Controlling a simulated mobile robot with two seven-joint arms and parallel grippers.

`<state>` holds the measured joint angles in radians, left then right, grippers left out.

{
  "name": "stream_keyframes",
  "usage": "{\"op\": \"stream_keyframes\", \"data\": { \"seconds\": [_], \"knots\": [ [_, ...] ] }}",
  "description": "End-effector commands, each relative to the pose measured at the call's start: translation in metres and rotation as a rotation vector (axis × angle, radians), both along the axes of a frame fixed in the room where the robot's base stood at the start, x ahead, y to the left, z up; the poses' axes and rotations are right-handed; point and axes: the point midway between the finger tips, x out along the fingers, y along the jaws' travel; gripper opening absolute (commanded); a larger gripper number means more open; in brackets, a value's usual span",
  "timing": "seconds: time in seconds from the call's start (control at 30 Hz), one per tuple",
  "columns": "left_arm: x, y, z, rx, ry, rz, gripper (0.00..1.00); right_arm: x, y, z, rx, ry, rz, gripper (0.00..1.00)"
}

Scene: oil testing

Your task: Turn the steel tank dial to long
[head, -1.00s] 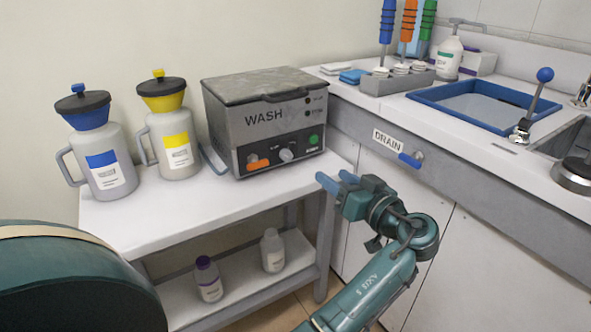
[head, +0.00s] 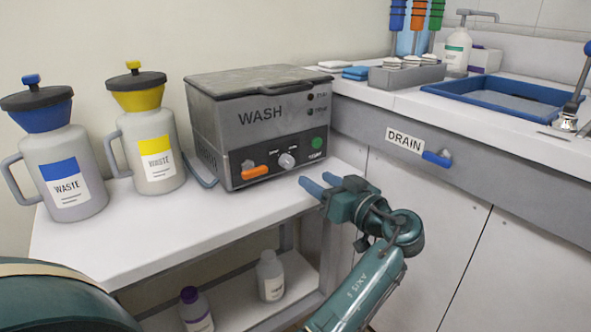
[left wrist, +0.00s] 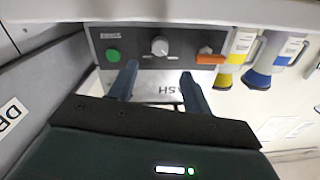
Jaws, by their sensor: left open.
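The grey steel tank marked WASH (head: 215,125) stands on the white cart with its lid closed. Its small silver dial (head: 286,161) is on the dark front panel, between an orange lever (head: 254,172) and a green button (head: 317,143). The marks around the dial are too small to read. My left gripper (head: 313,180) is open and empty, in front of the panel's right part and apart from it. In the left wrist view the panel appears upside down, with the dial (left wrist: 160,46) between and beyond the two blue fingers (left wrist: 160,70). My right gripper is not seen.
Two waste jugs, blue-topped (head: 85,145) and yellow-topped (head: 150,150), stand left of the tank on the cart (head: 110,240). The counter with the DRAIN label (head: 405,140) and blue drain handle (head: 437,159) lies close on the right. The cart top before the tank is clear.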

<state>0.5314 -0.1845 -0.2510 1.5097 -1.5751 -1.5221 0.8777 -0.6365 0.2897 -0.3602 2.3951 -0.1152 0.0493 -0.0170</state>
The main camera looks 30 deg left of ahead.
Motion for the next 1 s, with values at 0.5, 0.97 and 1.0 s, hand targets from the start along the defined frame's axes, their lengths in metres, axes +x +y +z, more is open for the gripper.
{"op": "stream_keyframes", "data": {
  "seconds": [0.5, 0.97, 1.0],
  "knots": [
    [0.028, 0.076, 0.000, 0.001, -0.001, 0.001, 0.49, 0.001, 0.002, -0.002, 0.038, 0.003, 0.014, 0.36],
    [0.029, 0.079, 0.000, 0.000, -0.001, 0.000, 0.39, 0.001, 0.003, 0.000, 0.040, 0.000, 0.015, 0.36],
    [0.029, 0.079, 0.000, 0.000, -0.001, 0.000, 0.35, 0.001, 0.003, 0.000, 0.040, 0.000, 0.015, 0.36]
  ]
}}
